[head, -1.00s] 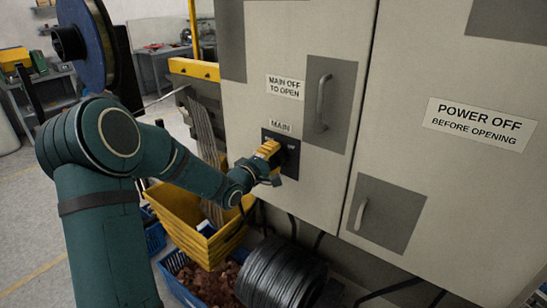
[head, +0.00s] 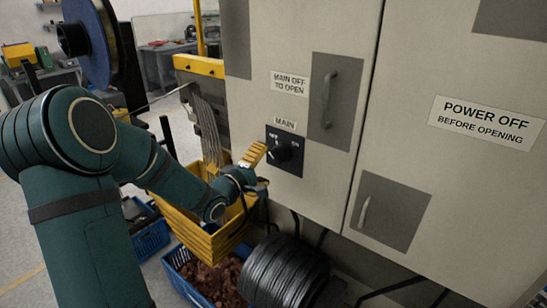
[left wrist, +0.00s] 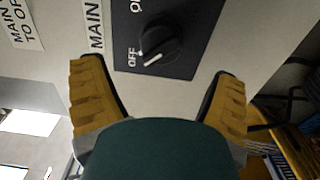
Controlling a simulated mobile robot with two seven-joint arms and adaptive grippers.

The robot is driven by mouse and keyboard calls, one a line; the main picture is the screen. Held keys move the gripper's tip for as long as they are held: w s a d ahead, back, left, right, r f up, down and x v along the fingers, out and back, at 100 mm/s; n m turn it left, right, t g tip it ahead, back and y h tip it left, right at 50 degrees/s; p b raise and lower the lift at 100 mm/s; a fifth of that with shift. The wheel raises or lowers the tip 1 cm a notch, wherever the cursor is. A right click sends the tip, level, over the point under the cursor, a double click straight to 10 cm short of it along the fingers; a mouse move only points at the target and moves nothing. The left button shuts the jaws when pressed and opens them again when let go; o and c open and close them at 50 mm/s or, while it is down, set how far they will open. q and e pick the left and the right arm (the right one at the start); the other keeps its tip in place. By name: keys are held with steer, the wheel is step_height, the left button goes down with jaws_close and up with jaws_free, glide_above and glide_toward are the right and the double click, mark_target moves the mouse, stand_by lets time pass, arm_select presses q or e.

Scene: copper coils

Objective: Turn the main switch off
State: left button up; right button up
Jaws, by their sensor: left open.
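The main switch is a round black knob (head: 288,152) on a dark plate under the MAIN label on the grey cabinet. In the left wrist view the knob (left wrist: 161,47) shows a white pointer mark directed toward the OFF lettering. My left gripper (head: 254,154) is just left of the switch plate, apart from the knob. In the left wrist view its yellow fingers (left wrist: 155,72) are spread wide with nothing between them, and the knob lies beyond them. My right gripper is out of view.
Cabinet doors carry handles (head: 328,100) and a POWER OFF sign (head: 487,122). Below stand a yellow bin (head: 207,243), a blue crate (head: 178,262) of copper scrap and a dark wire coil (head: 288,273). A wire spool (head: 90,42) is at upper left.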

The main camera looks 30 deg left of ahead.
arm_select(q)
steer(key=s, duration=0.5)
steer(key=shift+s+a, duration=0.15)
steer(key=shift+a, duration=0.05)
steer(key=w+d+f+m+g+h+b, duration=0.1)
steer(key=d+f+m+g, duration=0.25)
steer(key=d+f, duration=0.55)
steer(key=d+f+m+g+b, duration=0.15)
steer(key=d+f+g, duration=0.3)
steer(key=f, duration=0.85)
steer(key=s+d+f+m+g+h+b, duration=0.1)
steer(key=s+d+f+m+g, duration=0.7)
steer(key=s+d+f, duration=0.7)
steer(key=shift+d+f+m, duration=0.25)
steer(key=shift+f+m, duration=0.05)
steer(key=shift+m, duration=0.9)
steer(key=shift+w, duration=0.1)
